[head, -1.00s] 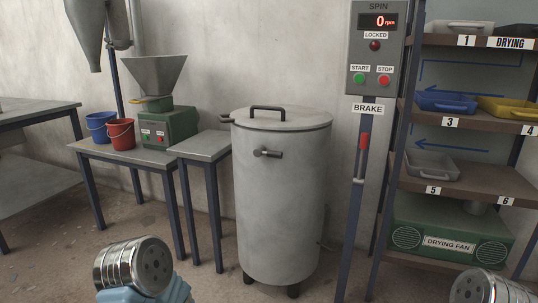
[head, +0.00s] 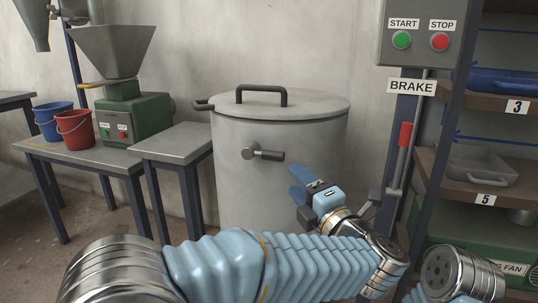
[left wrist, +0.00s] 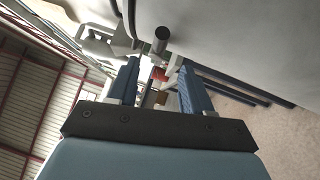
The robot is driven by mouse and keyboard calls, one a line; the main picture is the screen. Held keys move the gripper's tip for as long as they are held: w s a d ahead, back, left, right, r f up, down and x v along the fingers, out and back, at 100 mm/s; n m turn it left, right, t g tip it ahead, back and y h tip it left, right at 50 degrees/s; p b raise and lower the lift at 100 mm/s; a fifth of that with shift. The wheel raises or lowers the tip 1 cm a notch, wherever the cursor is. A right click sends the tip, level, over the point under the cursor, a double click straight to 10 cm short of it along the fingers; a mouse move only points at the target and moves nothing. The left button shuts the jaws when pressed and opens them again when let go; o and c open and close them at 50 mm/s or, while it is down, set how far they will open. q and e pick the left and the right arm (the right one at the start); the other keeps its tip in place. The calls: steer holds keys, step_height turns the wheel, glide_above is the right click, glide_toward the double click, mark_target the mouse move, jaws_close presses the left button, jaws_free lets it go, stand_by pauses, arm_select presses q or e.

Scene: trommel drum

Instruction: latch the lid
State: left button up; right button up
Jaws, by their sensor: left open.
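The grey drum (head: 235,190) stands upright in the middle of the head view. Its lid (head: 318,104) lies flat on top, with a dark bar handle (head: 262,90). The latch (head: 265,155) is a short dark handle on the drum's front below the rim, pointing right, roughly level. My left gripper (head: 299,183) is open and empty, just right of and below the latch, apart from it. In the left wrist view, a dark cylindrical end, apparently the latch handle (left wrist: 161,38), shows beyond the open fingertips (left wrist: 158,68). My right gripper is not in view.
The brake lever (head: 404,135) stands right of the drum, under a panel with START and STOP buttons (head: 421,40). A small table (head: 178,142) stands left of the drum. Shelves (head: 470,192) hold trays at the right.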

mark_target(275, 159)
arm_select(q)
steer(key=x, duration=1.2)
steer(key=shift+f+p, duration=0.1)
steer(key=shift+p, duration=0.25)
jaws_close()
